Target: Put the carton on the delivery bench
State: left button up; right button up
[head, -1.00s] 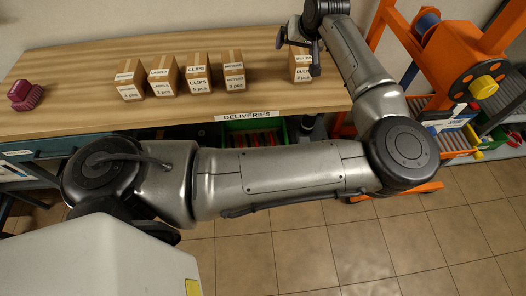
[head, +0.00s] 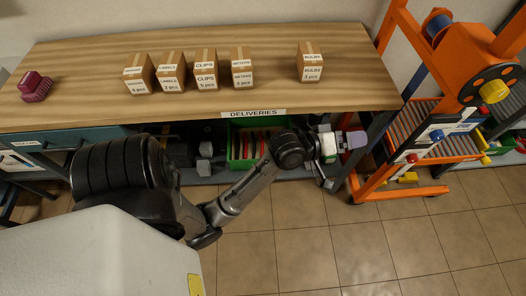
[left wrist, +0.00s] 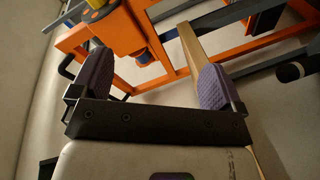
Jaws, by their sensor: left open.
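The delivery bench (head: 180,106) is a wooden top with a DELIVERIES label on its front edge. A brown carton marked BULBS (head: 310,68) stands upright on it, right of the other cartons and apart from them. My left gripper (head: 350,141) is below and in front of the bench's right front edge, clear of the carton. In the left wrist view its purple finger pads (left wrist: 153,74) are spread with nothing between them. My right gripper is not in view.
Several cartons, including one marked CLIPS (head: 206,72), stand in a row on the bench. A maroon object (head: 35,86) is at the far left. An orange rack (head: 420,130) stands right of the bench. A green bin (head: 240,158) sits below. The tiled floor in front is open.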

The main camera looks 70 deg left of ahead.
pick_arm(q)
jog(key=s+d+f+m+g, duration=0.4)
jog(key=s+f+m+g, duration=0.2)
jog(key=s+f, duration=0.3)
jog(key=s+d+f+m+g, duration=0.5)
jog(key=s+f, duration=0.5)
jog(key=s, duration=0.6)
jog(key=shift+d+f+m+g, duration=0.2)
jog(key=shift+f+m+g, duration=0.1)
jog(key=shift+m+g, duration=0.65)
